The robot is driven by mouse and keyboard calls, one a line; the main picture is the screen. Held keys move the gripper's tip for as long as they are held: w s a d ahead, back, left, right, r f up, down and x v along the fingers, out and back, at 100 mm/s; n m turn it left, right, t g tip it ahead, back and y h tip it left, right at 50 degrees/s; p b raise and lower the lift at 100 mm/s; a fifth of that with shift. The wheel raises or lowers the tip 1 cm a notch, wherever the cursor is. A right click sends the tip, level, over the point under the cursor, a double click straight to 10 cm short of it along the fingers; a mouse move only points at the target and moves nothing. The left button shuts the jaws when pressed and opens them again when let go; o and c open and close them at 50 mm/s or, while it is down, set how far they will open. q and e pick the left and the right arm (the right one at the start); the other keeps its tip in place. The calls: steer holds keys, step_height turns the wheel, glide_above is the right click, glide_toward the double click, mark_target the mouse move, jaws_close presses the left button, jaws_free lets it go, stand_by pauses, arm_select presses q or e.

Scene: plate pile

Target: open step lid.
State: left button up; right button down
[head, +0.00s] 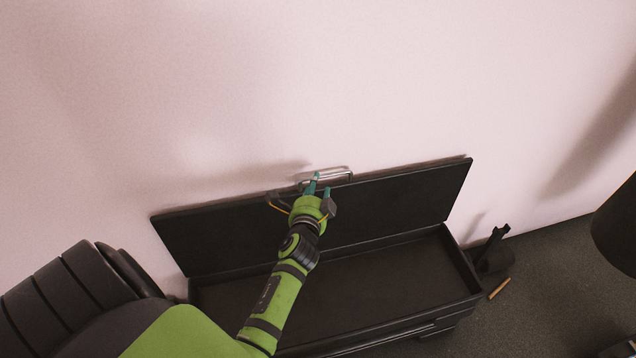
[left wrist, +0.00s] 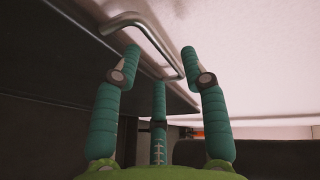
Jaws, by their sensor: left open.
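The black step lid (head: 405,203) stands raised, tilted back close to the pale wall, above the open black step box (head: 390,280). Its underside faces the head camera, and the box looks empty where it shows. A metal bar handle (head: 342,172) sticks out at the lid's top edge. My left gripper (head: 319,187) is at that edge, its teal fingers spread and overlapping the handle in the picture. In the left wrist view the handle (left wrist: 151,36) runs across just beyond the open fingers (left wrist: 160,58); contact cannot be told. My right gripper is not in view.
The wall (head: 210,80) rises close behind the lid. A large dark shape (head: 618,228) stands at the right edge.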

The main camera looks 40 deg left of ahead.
arm_select(q)
steer(key=shift+x, duration=1.55)
jaws_close()
steer(key=shift+f, duration=0.1)
